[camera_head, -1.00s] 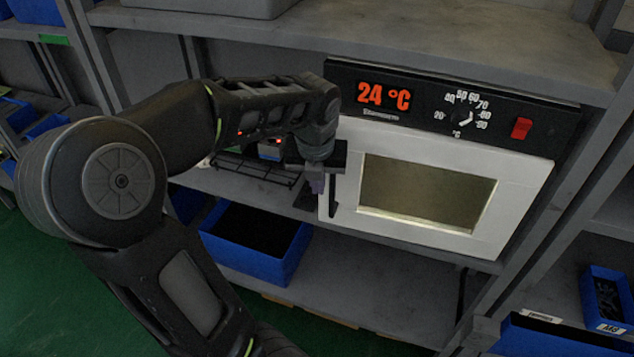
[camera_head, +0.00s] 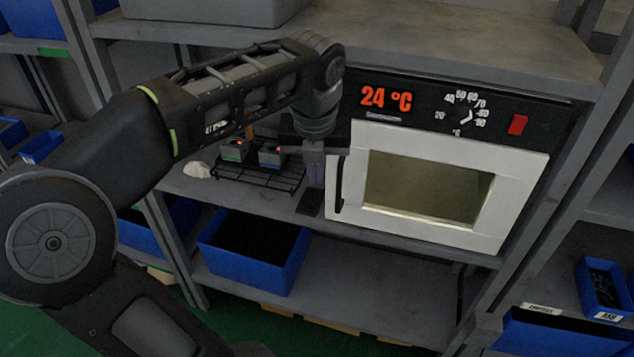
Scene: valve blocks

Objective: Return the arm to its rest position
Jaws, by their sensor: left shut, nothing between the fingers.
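My left arm comes in from the left, bent at the elbow, with its forearm raised across the front of the shelf. My left gripper (camera_head: 315,180) points down just left of the oven door's handle (camera_head: 340,185). It looks shut, with nothing held. I cannot tell whether it touches the handle. The white oven (camera_head: 515,200) has its door closed and its display reads 24 °C. Two valve blocks (camera_head: 235,150) (camera_head: 271,155) with small red lights sit on a black wire rack (camera_head: 255,176) left of the gripper. My right gripper is out of view.
A blue bin (camera_head: 250,278) stands on the lower shelf under the rack. A small pale object (camera_head: 197,170) lies left of the rack. The shelf top (camera_head: 450,40) above the oven is mostly bare. More blue bins (camera_head: 600,290) stand at the right.

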